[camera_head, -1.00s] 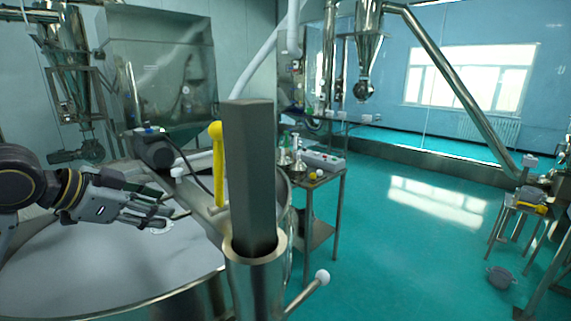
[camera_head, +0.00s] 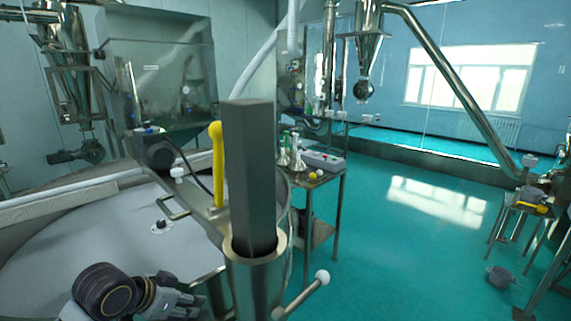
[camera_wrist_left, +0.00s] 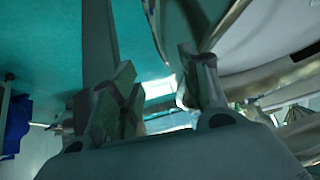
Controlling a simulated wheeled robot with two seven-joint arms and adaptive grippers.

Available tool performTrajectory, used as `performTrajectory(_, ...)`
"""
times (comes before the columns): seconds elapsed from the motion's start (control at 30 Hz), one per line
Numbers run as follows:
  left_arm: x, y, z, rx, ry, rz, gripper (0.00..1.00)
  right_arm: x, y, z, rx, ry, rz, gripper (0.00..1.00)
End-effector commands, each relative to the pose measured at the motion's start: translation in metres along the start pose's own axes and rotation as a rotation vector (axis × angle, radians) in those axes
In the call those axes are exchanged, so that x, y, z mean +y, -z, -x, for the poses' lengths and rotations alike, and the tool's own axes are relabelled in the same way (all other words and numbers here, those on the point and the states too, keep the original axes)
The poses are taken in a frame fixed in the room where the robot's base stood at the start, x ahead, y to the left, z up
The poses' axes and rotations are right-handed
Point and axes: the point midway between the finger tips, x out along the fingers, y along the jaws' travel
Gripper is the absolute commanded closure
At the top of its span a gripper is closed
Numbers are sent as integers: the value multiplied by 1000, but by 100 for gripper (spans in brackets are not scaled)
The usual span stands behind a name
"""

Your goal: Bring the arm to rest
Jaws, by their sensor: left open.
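My left gripper (camera_head: 180,303) is low at the bottom of the head view, over the near part of the sieve's broad pale round lid (camera_head: 90,225). Its fingers are apart and nothing shows between them. The fingers also show spread in the left wrist view (camera_wrist_left: 160,95). A link of my left arm hides part of the lid's near edge. I cannot tell the exact gap between the gripper and the lid. My right gripper is in no view.
A dark square post (camera_head: 250,180) stands in a metal tube (camera_head: 257,285) right of the gripper. A yellow handle (camera_head: 218,165) stands beside it. A metal side table (camera_head: 318,180) holds several small items. The green floor (camera_head: 400,240) at right is mostly clear.

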Motion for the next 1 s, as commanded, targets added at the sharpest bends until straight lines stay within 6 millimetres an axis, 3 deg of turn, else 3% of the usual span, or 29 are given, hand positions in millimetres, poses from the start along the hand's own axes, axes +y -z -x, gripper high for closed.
performTrajectory(0.2, 24, -42, -26, -66, 9, 77, 55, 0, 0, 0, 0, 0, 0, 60)
performTrajectory(0.5, 56, -100, -49, -163, 39, 177, 55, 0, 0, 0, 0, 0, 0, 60)
performTrajectory(0.8, 88, -156, -58, -266, 79, 273, 55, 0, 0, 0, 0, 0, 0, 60)
performTrajectory(1.0, 102, -181, -58, -315, 104, 316, 55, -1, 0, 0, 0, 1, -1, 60)
